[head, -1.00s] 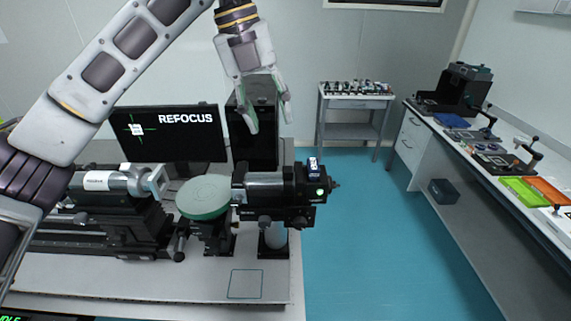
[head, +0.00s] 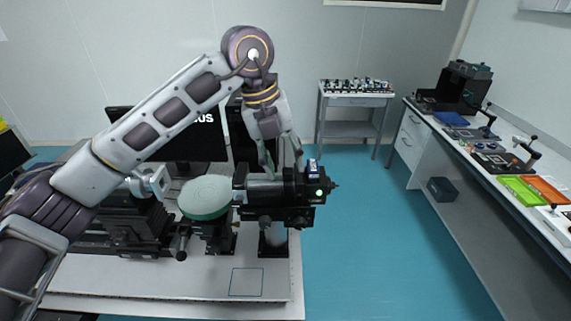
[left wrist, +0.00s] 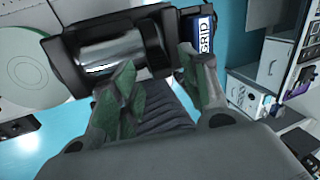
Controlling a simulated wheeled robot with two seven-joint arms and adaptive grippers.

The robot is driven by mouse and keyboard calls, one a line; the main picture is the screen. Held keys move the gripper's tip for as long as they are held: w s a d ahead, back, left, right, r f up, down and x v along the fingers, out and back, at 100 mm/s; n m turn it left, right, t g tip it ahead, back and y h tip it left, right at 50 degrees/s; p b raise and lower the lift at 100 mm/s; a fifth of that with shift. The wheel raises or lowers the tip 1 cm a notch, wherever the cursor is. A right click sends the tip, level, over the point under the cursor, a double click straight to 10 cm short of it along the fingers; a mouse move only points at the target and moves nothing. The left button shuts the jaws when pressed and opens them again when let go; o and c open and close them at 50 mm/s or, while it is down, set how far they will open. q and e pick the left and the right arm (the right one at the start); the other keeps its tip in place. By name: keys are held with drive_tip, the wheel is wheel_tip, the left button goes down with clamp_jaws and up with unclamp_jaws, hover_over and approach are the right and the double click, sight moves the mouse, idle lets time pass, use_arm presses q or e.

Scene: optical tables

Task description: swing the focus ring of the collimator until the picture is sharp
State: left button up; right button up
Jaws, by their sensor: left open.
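A black instrument with a bright silver barrel (head: 266,190), seemingly the collimator, lies level on a post at the right end of the optical table (head: 190,290). Its silver barrel also shows in the left wrist view (left wrist: 108,50). My left gripper (head: 284,160) points down just above it, open and empty. In the left wrist view the fingers (left wrist: 158,62) lie on either side of a black collar (left wrist: 154,42) beside the barrel. I cannot tell whether they touch it. My right gripper is out of view.
A pale green disc (head: 205,193) stands just left of the instrument. A fork-shaped metal part (head: 150,183) on a black mount is farther left. A dark box (head: 240,140) stands behind. The table's front right is clear. A side bench (head: 475,165) runs along the right wall.

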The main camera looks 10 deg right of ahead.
sight(287, 180)
use_arm(q)
drive_tip(key=shift+x, duration=1.05)
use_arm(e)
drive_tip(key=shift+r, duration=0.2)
use_arm(q)
clamp_jaws()
drive_tip(key=shift+s+a+f+t+b, duration=0.2)
drive_tip(key=shift+t+b, duration=0.5)
drive_tip(key=shift+b, duration=1.15)
drive_tip(key=shift+s+d+b, duration=0.1)
drive_tip(key=shift+s+b, duration=0.1)
drive_tip(key=shift+b, duration=0.25)
drive_tip(key=shift+s+b, duration=0.1)
drive_tip(key=shift+b, duration=0.25)
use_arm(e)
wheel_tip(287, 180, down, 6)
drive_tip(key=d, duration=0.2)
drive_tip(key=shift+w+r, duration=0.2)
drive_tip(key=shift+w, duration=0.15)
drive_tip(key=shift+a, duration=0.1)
